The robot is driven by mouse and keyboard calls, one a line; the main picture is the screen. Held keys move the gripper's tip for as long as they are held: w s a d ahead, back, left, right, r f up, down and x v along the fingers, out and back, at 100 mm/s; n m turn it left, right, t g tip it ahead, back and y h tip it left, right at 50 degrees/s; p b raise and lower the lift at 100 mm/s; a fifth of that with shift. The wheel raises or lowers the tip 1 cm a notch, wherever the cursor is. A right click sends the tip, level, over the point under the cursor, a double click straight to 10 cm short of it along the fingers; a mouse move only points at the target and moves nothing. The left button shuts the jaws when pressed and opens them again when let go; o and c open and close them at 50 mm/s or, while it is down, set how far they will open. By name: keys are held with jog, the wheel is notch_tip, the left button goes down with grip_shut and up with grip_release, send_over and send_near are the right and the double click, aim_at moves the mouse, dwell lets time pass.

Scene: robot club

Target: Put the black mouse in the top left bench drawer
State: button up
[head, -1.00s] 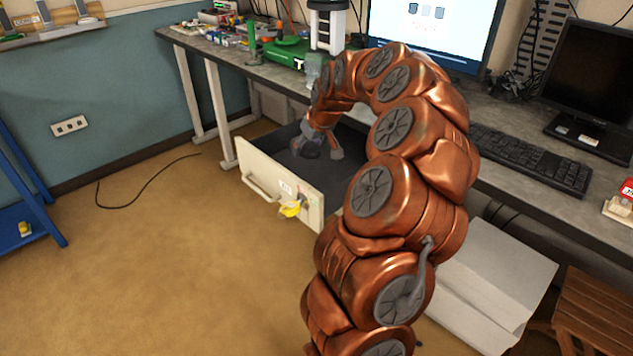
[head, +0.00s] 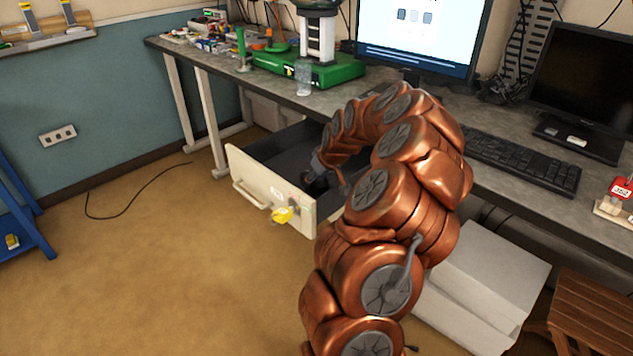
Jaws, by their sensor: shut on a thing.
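The bench drawer (head: 245,184) is pulled open below the left part of the bench. It has a cream front with a handle, a label and a yellow tag, and a dark inside. My gripper (head: 322,179) is down inside the drawer, close behind its front panel. It is shut on the black mouse (head: 316,186), a small dark shape low between the fingers. The mouse is hard to make out against the dark inside. Whether it touches the drawer floor I cannot tell. My arm hides the right part of the drawer.
The grey bench top (head: 292,98) runs above the drawer. It carries a green-based machine (head: 335,73), a monitor (head: 420,35), a black keyboard (head: 522,160) and a dark screen (head: 590,80). A white box (head: 490,265) and a wooden stool (head: 590,315) stand at the lower right. The floor at left is clear apart from a cable.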

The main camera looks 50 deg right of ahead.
jog(key=shift+f, duration=0.65)
jog(key=shift+f, duration=0.1)
jog(key=shift+f, duration=0.1)
jog(key=o, duration=1.2)
jog(key=shift+r, duration=0.2)
